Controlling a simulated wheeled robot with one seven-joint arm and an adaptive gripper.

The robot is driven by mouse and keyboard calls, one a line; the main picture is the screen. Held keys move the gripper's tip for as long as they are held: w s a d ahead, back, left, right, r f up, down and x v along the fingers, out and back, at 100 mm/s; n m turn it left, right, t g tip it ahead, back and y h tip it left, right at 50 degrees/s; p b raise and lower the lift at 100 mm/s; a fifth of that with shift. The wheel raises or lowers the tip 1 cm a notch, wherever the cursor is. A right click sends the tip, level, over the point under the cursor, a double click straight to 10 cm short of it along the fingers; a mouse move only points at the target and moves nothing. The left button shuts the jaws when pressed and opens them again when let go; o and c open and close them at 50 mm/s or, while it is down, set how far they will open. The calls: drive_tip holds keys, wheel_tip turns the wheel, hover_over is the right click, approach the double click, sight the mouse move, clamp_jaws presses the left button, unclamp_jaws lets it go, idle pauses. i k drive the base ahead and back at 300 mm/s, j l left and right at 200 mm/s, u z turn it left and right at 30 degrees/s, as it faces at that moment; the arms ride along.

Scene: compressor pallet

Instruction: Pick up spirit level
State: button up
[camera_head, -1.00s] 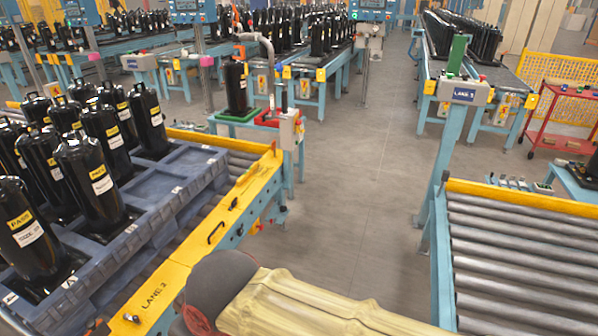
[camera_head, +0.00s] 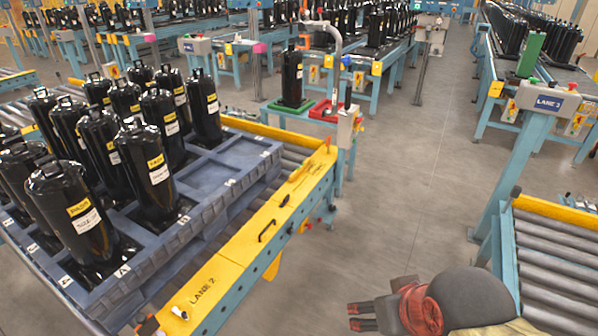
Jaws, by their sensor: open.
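My gripper (camera_head: 352,317) is at the bottom, right of centre, over the grey floor. Its two dark fingers point left, apart, with nothing between them. A long, thin orange-yellow item (camera_head: 303,170) lies along the far part of the yellow LANE 2 rail (camera_head: 232,262); it may be the spirit level, but it is too small and too like the rail in colour to be sure. A black handle-shaped item (camera_head: 267,231) and a small dark item (camera_head: 284,201) are also on this rail. My gripper is right of the rail and apart from all of these.
A blue pallet (camera_head: 200,205) of black compressors stands left of the rail. A white-ended item (camera_head: 180,313) is at the rail's near end. A roller conveyor (camera_head: 555,260) is at right, with the LANE 3 post (camera_head: 520,150) beside it. Open floor (camera_head: 410,190) lies between the lanes.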

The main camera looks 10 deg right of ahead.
sight(292, 178)
drive_tip(key=i+z, duration=0.2)
drive_tip(key=i, duration=0.35)
drive_tip(key=i+z, duration=0.15)
drive_tip(key=i, duration=0.35)
drive_tip(key=i+j+z, duration=0.2)
drive_tip(key=i, duration=0.35)
drive_tip(key=i+j+z, duration=0.15)
drive_tip(key=i, duration=0.35)
drive_tip(key=i+j+z, duration=0.2)
drive_tip(key=i, duration=0.3)
drive_tip(key=i+j+z, duration=0.15)
drive_tip(key=i+j, duration=0.3)
